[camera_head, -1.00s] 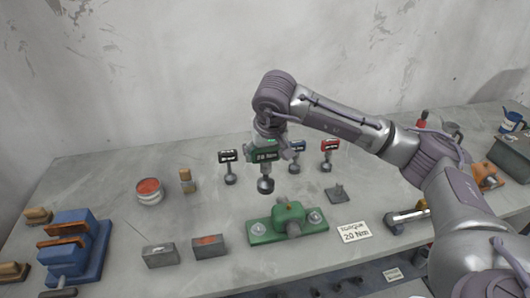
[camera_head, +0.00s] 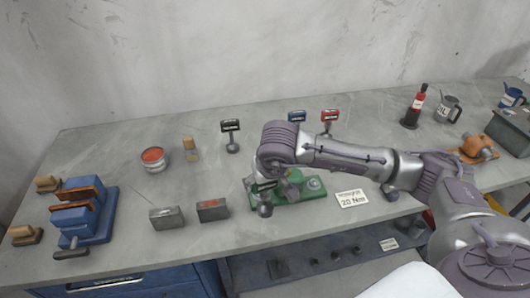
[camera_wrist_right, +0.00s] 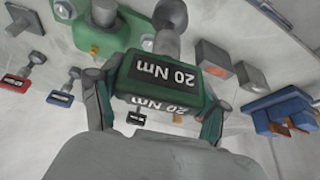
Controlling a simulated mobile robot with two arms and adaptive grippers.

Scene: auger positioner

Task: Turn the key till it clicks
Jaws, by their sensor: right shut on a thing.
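My right gripper (camera_head: 265,188) is shut on the green torque key (camera_wrist_right: 165,82), whose head is labelled "20 Nm". In the right wrist view the head sits between both fingers, and its grey shaft and round end (camera_wrist_right: 170,18) point away from the gripper. In the head view the key's round end (camera_head: 265,209) hangs at the left front of the green fixture (camera_head: 290,199). The fixture also shows in the right wrist view (camera_wrist_right: 88,42), beside the shaft. I cannot tell whether key and fixture touch. My arm partly hides the fixture. My left gripper is not in view.
Black (camera_head: 230,126), blue (camera_head: 297,117) and red (camera_head: 330,115) keys stand behind. A "20 Nm" card (camera_head: 352,198) lies right of the fixture. Two grey blocks (camera_head: 167,217) (camera_head: 212,210) and a blue vise (camera_head: 82,220) are left. The bench's front edge is close.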

